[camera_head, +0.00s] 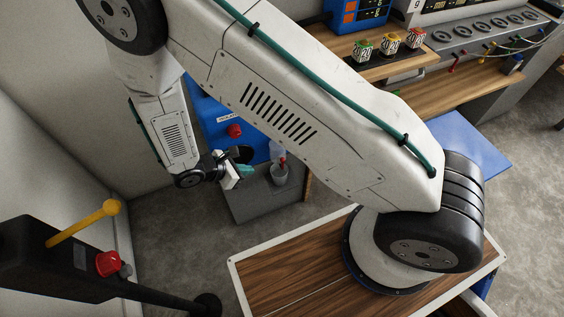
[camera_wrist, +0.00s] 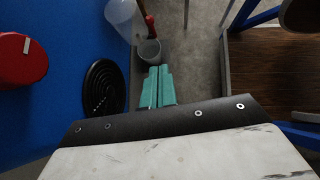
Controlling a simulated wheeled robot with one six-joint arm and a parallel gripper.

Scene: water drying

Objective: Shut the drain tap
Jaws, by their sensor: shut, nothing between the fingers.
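A small red lever (camera_wrist: 151,27), which looks like the drain tap, shows at the top of the wrist view, beside a clear bowl (camera_wrist: 121,14). In the head view the red lever (camera_head: 282,159) is tiny, just above a grey cup (camera_head: 280,175). The cup (camera_wrist: 150,50) lies just past my fingertips in the wrist view. I cannot tell the lever's exact setting. My gripper (camera_head: 246,170) has its teal fingers together and empty, close to the cup and lever. The fingers (camera_wrist: 158,72) appear apart from the lever.
A blue cabinet (camera_head: 205,112) carries a red knob (camera_head: 235,131) behind my gripper. A black ribbed disc (camera_wrist: 104,87) is left of the fingers. A grey plinth (camera_head: 258,201) stands below. A workbench (camera_head: 460,88) and wooden shelf (camera_head: 345,46) are at the right.

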